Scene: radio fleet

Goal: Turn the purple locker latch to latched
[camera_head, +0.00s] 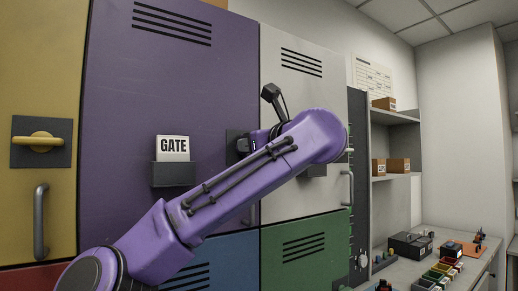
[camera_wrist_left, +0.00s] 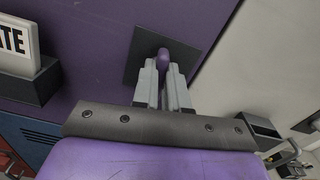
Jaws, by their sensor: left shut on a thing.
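The purple locker door (camera_head: 165,85) is closed and fills the left middle of the head view. Its dark latch plate (camera_head: 232,140) is at the door's right edge, mostly covered by my arm. In the left wrist view the purple latch handle (camera_wrist_left: 163,54) stands out from the dark plate (camera_wrist_left: 186,37). My left gripper (camera_wrist_left: 163,72) is shut on the handle, with one grey finger on each side. In the head view my left gripper (camera_head: 243,145) is partly hidden at the latch. The exact angle of the handle is hard to tell. My right gripper is not in view.
A GATE sign (camera_head: 173,147) stands in a dark holder on the purple door. A yellow locker (camera_head: 40,85) is on the left and a white locker (camera_head: 300,85) on the right. A blue door and a green door (camera_head: 305,250) are below. A counter with trays (camera_head: 425,278) is at the lower right.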

